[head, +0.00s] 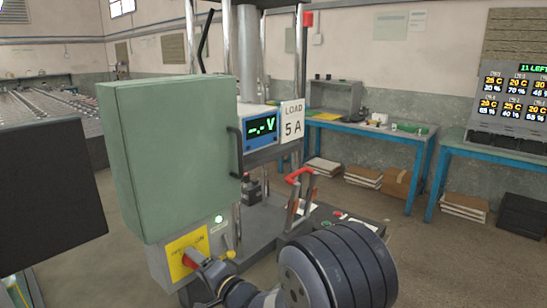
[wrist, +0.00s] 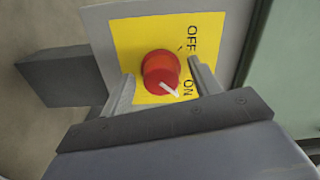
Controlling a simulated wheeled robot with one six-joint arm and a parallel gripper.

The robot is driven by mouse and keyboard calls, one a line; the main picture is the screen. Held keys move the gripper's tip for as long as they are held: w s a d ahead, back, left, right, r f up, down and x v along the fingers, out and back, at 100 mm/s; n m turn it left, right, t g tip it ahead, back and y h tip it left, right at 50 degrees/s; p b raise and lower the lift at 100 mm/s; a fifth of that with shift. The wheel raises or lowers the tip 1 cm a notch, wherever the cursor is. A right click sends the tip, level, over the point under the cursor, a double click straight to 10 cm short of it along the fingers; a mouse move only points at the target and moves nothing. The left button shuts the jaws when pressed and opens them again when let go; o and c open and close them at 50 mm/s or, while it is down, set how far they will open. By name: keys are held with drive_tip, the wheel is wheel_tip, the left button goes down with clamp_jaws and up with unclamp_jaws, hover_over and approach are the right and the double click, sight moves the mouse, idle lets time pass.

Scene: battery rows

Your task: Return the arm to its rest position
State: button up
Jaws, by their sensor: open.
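My gripper (wrist: 161,72) is open, with one finger on each side of a red rotary knob (wrist: 158,66) in the wrist view. I cannot tell whether the fingers touch the knob. The knob sits on a yellow plate (wrist: 122,38) marked OFF and ON, and its white line points toward the ON side. In the head view the yellow plate (head: 183,246) is low on the front of a grey box under a green cabinet (head: 168,160). My gripper (head: 202,264) is in front of it and partly hides the knob. My arm comes in from the bottom.
A lit green lamp (head: 218,219) and a small lever (head: 226,240) are beside the plate. A blue meter (head: 258,128) reads "-.- V" beside a "LOAD 5A" sign (head: 292,120). A red-handled clamp (head: 298,178) stands right of the cabinet.

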drive_tip(key=shift+s+d, duration=0.1)
drive_tip(key=v, duration=1)
drive_tip(key=x, duration=1)
drive_tip(key=shift+s+d+f+n+b, duration=0.15)
drive_tip(key=shift+s+d+n, duration=0.35)
drive_tip(key=shift+n, duration=2.45)
drive_tip(key=shift+s+d+r+n+b, duration=0.2)
drive_tip(key=shift+d+n, duration=0.45)
drive_tip(key=shift+n, duration=2.25)
drive_tip(key=shift+s+d+f+n+b, duration=0.2)
drive_tip(key=shift+s+d+n, duration=0.35)
drive_tip(key=shift+n, duration=2.4)
drive_tip(key=shift+w, duration=0.1)
